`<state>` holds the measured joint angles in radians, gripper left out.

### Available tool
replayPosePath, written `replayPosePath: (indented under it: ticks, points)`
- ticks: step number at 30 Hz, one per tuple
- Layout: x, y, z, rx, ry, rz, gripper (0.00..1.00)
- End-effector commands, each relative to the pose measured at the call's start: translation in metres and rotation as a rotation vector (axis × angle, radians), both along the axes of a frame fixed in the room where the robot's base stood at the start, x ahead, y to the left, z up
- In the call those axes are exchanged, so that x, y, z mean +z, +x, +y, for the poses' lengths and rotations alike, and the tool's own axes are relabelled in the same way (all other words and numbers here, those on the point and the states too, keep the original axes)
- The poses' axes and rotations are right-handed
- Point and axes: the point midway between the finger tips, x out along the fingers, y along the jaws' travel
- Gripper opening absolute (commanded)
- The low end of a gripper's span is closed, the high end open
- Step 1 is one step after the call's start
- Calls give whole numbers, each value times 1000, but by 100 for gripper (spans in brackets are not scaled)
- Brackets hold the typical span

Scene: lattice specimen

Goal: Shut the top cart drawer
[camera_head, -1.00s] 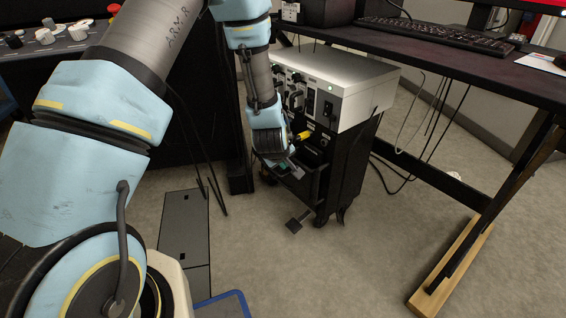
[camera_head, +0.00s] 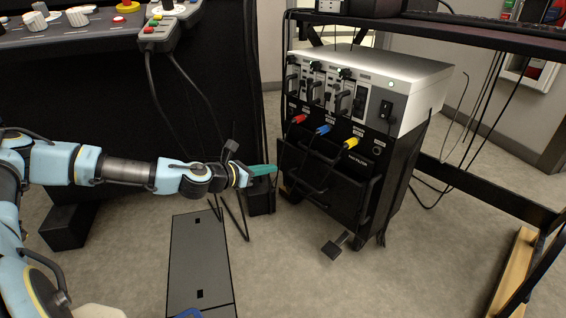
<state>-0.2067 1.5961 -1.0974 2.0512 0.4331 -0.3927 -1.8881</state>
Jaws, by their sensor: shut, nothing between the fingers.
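The black cart (camera_head: 395,180) stands right of centre under the desk. Its top drawer (camera_head: 345,178) is in the upper part of the black front, below the coloured plugs, with a dark bar handle across it. My gripper (camera_head: 264,170), with teal fingers, is shut and empty. It points right, at the left side of the cart front. I cannot tell whether its tips touch the cart.
A white-topped power unit (camera_head: 372,72) sits on the cart, with red, blue and yellow plugs (camera_head: 351,143) below it. A black pedal (camera_head: 336,246) lies on the floor. A grey floor plate (camera_head: 200,262) lies left. Cables hang from a control console (camera_head: 75,38).

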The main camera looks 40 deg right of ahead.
Motion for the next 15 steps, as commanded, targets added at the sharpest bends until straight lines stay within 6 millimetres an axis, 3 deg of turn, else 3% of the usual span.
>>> replayPosePath:
  ticks: [5, 15]
  points:
    - [-7, 1, -18, 0, -3, 2, 0]
    - [-29, 5, -84, -3, -2, -1, 0]
